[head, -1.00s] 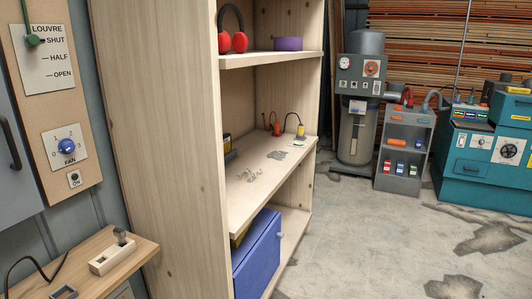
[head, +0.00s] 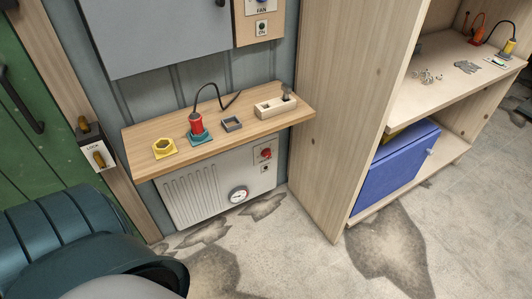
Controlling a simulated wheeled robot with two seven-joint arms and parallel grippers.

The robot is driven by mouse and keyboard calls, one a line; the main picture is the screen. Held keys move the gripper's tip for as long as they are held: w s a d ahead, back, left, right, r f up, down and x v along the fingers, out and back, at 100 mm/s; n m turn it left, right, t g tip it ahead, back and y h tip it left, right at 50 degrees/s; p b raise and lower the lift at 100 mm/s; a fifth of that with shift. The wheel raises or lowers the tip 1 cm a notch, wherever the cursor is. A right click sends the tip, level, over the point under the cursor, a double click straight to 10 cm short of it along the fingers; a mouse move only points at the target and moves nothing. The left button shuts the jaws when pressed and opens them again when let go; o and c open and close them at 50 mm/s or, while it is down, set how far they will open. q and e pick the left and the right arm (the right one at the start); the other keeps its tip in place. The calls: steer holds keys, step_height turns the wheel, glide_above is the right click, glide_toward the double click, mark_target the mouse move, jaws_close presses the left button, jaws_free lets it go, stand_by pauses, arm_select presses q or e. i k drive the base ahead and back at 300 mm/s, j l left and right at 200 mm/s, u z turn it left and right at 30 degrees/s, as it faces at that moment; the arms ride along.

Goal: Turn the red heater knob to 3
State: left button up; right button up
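The red heater knob (head: 266,154) is small and sits on a pale plate at the upper right of the white heater (head: 205,185). The heater is on the wall below a wooden shelf. The marks around the knob are too small to read, so its setting cannot be told. A round dial gauge (head: 238,195) is on the heater's lower right. Neither of my grippers is in view.
The wooden shelf (head: 140,135) juts out above the heater and carries a soldering iron in a stand (head: 197,130), a yellow nut-shaped piece (head: 164,148) and a wooden block (head: 275,107). A tall shelving unit (head: 345,110) stands to the right. Floor before the heater is clear.

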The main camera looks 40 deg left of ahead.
mark_target(266, 153)
steer(key=i+l+u, duration=0.1)
steer(key=u, duration=0.55)
steer(key=i+l+u, duration=0.3)
steer(key=l, duration=0.25)
steer(key=i+l+u, duration=0.2)
steer(key=i+l, duration=0.15)
steer(key=l, duration=0.25)
steer(key=i+l, duration=0.2)
steer(key=l, duration=0.15)
steer(key=i+l, duration=0.15)
steer(key=l, duration=0.25)
steer(key=u, duration=0.05)
